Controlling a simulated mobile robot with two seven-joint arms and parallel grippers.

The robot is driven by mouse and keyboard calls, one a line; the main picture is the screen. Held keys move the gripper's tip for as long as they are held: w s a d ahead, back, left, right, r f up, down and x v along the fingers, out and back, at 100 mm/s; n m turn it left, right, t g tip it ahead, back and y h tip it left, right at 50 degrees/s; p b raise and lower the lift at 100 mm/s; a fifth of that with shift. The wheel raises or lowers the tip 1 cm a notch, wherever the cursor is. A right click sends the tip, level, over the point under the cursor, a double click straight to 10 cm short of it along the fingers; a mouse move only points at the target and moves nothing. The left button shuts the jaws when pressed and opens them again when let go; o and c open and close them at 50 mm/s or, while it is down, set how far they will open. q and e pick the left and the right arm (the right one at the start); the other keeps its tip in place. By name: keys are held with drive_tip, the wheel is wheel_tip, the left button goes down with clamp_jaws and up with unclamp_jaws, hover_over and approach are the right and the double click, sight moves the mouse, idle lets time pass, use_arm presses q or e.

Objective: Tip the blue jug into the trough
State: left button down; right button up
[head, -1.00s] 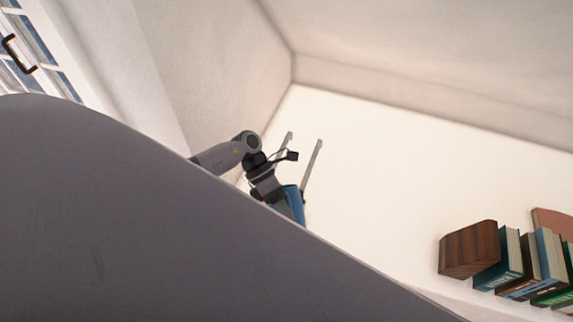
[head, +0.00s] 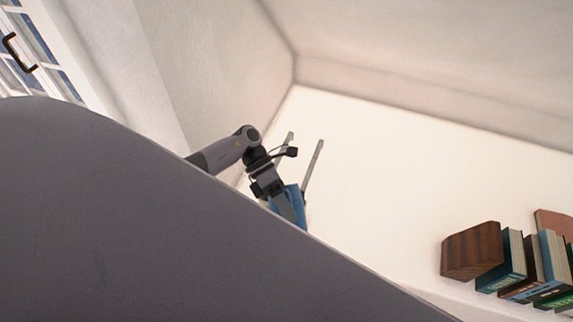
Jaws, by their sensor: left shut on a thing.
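The blue jug (head: 299,203) shows only in part near the middle of the head view. My left gripper (head: 287,208) is at the jug and shut on it; its grey finger lies across the blue surface. The lower part of the jug and the fingertips are cut off by a large grey form in the foreground. How far the jug is tilted cannot be told. The trough is not seen. My right gripper is not in view.
Two thin pale posts (head: 313,168) rise behind the gripper. A brown wooden block (head: 470,251) and several books (head: 512,262) stand at the lower right. A white-framed window with a dark handle (head: 17,52) is at the upper left. The view is strongly slanted.

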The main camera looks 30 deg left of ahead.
use_arm(q)
drive_tip(key=shift+w+a+r+g+h+b, duration=0.25)
drive_tip(key=shift+w+a+r+h+b, duration=0.15)
drive_tip(key=shift+b, duration=0.35)
drive_tip(key=shift+w+a+r+g+h+b, duration=0.15)
drive_tip(key=shift+w+r+g+h+b, duration=0.1)
drive_tip(key=shift+r+b, duration=0.4)
idle(0.9)
drive_tip(key=shift+w+a+r+n+g+h+b, duration=0.45)
drive_tip(key=shift+w+r+h+b, duration=0.1)
drive_tip(key=shift+b, duration=1)
idle(0.7)
